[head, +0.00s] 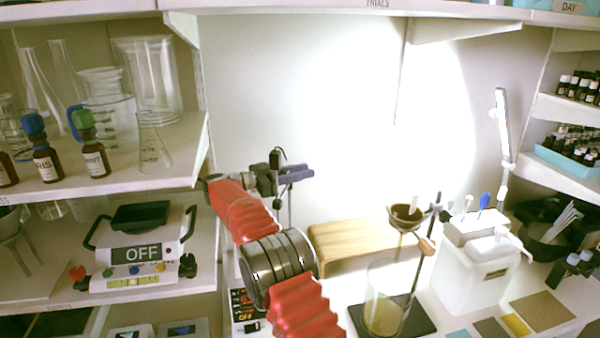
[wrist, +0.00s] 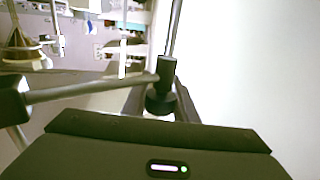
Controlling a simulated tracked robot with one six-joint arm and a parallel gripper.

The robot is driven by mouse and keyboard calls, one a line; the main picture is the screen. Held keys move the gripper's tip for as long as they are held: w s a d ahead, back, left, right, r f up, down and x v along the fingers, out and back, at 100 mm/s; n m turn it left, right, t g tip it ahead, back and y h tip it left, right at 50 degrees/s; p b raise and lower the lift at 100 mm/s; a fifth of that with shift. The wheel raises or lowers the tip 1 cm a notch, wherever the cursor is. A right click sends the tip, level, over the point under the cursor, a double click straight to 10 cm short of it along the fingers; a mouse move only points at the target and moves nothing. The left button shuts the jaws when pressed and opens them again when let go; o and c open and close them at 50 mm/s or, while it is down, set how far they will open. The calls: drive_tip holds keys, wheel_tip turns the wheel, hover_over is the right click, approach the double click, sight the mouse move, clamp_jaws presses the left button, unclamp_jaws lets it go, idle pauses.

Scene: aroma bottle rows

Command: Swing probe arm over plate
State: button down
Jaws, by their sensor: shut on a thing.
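My gripper (head: 297,174) is at the end of my red arm, raised in front of the bright back wall. In the wrist view, it (wrist: 160,112) is shut on the probe arm, around a black knob-like joint (wrist: 160,88). A thin rod rises from this joint and a grey bar (wrist: 90,91) runs left from it. In the head view, a dark upright piece and a thin rod show at the gripper; details are too small to tell. A device with a dark control panel (head: 243,303) stands below, mostly hidden by my arm; its plate top cannot be made out.
A wooden stand (head: 350,245) is behind my arm. To the right are a glass cylinder (head: 384,300) on a black base, a funnel (head: 406,216) and a white tank (head: 470,275). Left shelves hold glassware, bottles and a boxy instrument (head: 140,252) reading OFF.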

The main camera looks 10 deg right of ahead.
drive_tip(key=shift+a+r+m+g, duration=0.1)
drive_tip(key=shift+a+m+g, duration=0.25)
drive_tip(key=shift+g, duration=0.25)
drive_tip(key=shift+s+d+r+m+g, duration=0.15)
drive_tip(key=shift+d+m+g, duration=0.15)
drive_tip(key=shift+m+g, duration=0.2)
drive_tip(key=c, duration=1.4)
unclamp_jaws()
